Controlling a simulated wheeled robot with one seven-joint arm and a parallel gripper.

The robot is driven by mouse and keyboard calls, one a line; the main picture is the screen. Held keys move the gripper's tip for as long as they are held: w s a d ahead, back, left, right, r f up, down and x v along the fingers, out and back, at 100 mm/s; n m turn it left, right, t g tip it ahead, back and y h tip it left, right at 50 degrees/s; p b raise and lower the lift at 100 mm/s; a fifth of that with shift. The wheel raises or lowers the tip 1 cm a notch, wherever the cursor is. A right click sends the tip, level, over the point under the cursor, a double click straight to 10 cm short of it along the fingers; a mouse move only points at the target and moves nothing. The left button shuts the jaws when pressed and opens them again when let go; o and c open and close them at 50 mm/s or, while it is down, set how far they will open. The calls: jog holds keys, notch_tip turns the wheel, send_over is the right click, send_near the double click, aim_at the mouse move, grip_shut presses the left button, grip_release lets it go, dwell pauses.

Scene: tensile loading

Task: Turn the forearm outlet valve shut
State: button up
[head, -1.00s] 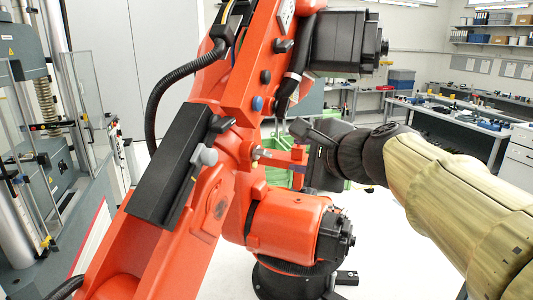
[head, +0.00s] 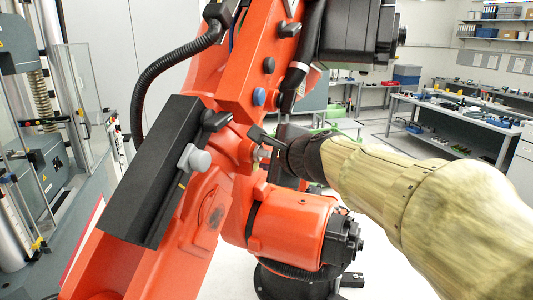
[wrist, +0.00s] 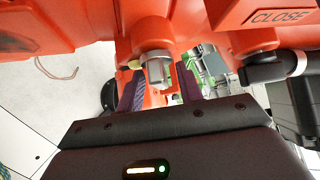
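The forearm outlet valve shows in the wrist view as a silver fitting (wrist: 159,70) with a short orange handle (wrist: 154,97) under the orange arm. In the head view my gripper (head: 262,141) is at the orange arm's joint and hides most of the valve. In the wrist view the two purple-dark fingers of my gripper (wrist: 159,82) stand apart, one on each side of the fitting and handle. Gaps show on both sides, so the gripper looks open. Whether a finger touches the handle is unclear. An orange plate reading "CLOSE" (wrist: 280,17) is at upper right.
The large orange arm (head: 240,70) fills the middle, with a black box (head: 155,170), a grey knob (head: 196,159) and a blue knob (head: 259,96) close to my gripper. A black fitting (wrist: 262,70) lies right of the fingers. A testing machine stands left; benches (head: 455,115) stand right.

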jog(key=shift+w+a+f, duration=0.1)
jog(key=shift+w+a, duration=0.05)
jog(key=shift+w, duration=0.2)
jog(key=shift+s, duration=0.1)
jog(key=shift+s, duration=0.1)
jog(key=c, duration=0.6)
jog(key=shift+a, duration=0.1)
jog(key=shift+f+b, duration=0.15)
jog(key=shift+b, duration=0.85)
